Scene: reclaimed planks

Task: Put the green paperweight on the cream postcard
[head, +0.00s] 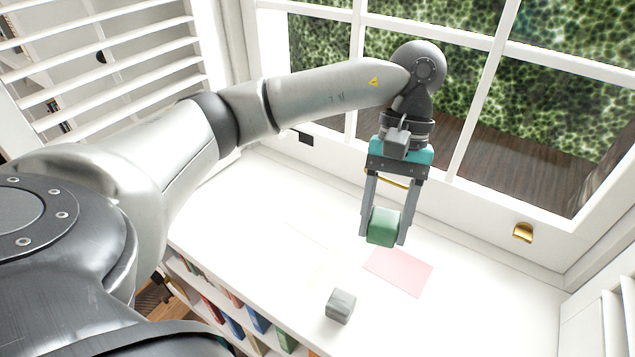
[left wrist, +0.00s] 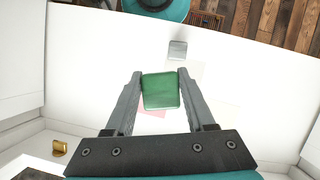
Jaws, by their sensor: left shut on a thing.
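The green paperweight (head: 383,227) is a rounded block between the fingers of my left gripper (head: 384,238), which is shut on it. It is held up above the white sill, behind the pink card in the head view. In the left wrist view the paperweight (left wrist: 160,91) sits between the fingertips (left wrist: 159,88) and hides part of the pink card. In the head view the postcard (head: 318,268) is barely distinct from the white surface, left of the pink card.
A pink card (head: 399,271) lies flat on the sill (head: 480,300). The window frame bounds the back; bookshelves are below the front edge.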

